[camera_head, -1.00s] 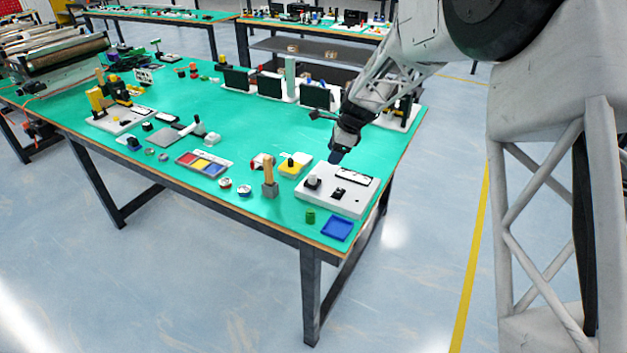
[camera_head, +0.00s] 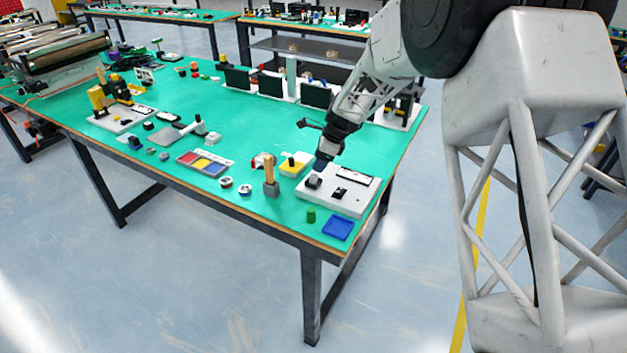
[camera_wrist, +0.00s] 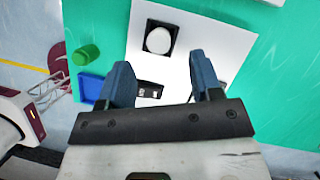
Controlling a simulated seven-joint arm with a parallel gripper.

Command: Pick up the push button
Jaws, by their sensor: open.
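The push button (camera_head: 313,182) has a white round top on a black square base. It sits at the left part of a white panel (camera_head: 345,205). In the wrist view the push button (camera_wrist: 159,39) lies beyond the fingertips, roughly centred between them. My gripper (camera_head: 320,166) is above the panel, close over the push button; in the wrist view my gripper (camera_wrist: 161,66) has its two blue fingers apart with nothing between them. I cannot tell the exact height above the button.
A black rocker switch (camera_head: 339,193) sits on the same panel. A green cylinder (camera_head: 311,215) and a blue tray (camera_head: 338,229) are near the table's front edge. A wooden post (camera_head: 270,177) and a yellow box (camera_head: 296,165) stand left of the panel.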

